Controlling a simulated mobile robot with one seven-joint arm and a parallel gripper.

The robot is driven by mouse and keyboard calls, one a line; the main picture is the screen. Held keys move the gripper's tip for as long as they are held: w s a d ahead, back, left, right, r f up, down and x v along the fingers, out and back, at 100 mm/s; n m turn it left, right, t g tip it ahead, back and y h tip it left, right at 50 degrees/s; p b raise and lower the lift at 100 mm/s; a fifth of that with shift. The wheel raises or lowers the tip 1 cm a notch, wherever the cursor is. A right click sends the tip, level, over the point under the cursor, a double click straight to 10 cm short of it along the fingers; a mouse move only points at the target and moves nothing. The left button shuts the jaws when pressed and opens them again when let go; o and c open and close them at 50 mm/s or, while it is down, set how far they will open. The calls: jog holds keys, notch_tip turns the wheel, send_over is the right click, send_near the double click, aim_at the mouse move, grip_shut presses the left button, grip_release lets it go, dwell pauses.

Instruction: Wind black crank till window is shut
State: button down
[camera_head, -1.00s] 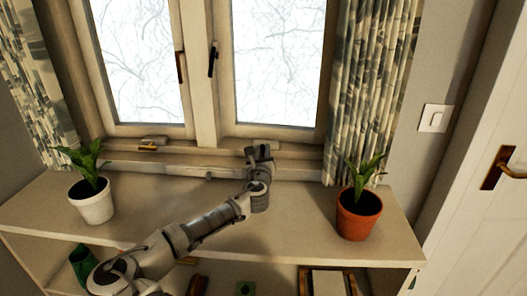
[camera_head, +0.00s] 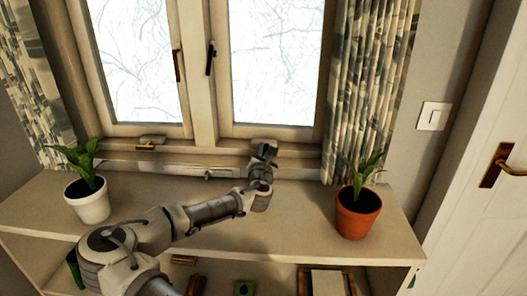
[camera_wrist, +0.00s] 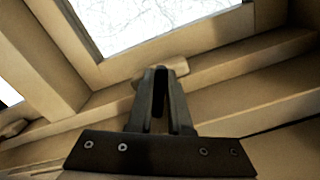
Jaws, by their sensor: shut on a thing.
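My gripper (camera_head: 265,152) is at the sill below the right window (camera_head: 272,60), at the foot of its frame. In the wrist view my gripper's dark fingers (camera_wrist: 161,78) are close together, shut on the black crank, which they mostly hide. A pale crank housing (camera_wrist: 180,67) shows just behind the fingertips. The right window's sash looks close to its frame, but I cannot tell whether a gap is left. A brass-coloured crank (camera_head: 147,146) sits on the sill below the left window (camera_head: 138,60), apart from my gripper.
A black latch handle (camera_head: 211,58) and a brown one (camera_head: 177,66) are on the middle window frames. A white-potted plant (camera_head: 88,203) and an orange-potted plant (camera_head: 358,214) stand on the shelf top (camera_head: 300,215), either side of my arm. A curtain (camera_head: 372,80) hangs at right.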

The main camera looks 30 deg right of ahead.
jog(key=m, duration=0.4)
jog(key=m+b, duration=0.1)
jog(key=m, duration=0.1)
jog(key=shift+s+d+f, duration=0.15)
jog(key=shift+d+f, duration=0.05)
jog(key=shift+f, duration=0.05)
jog(key=shift+m, duration=0.3)
jog(key=c, duration=0.8)
grip_release()
jog(key=shift+c, duration=0.2)
jog(key=p+v, duration=0.1)
jog(key=v, duration=0.7)
jog(key=p+v, duration=0.1)
jog(key=v, duration=0.6)
jog(key=shift+s+a+r+p, duration=0.25)
jog(key=shift+a+p, duration=0.05)
jog(key=shift+p, duration=0.05)
jog(key=shift+s+a+f+p, duration=0.2)
jog(key=shift+s+a+p, duration=0.3)
jog(key=shift+s, duration=0.2)
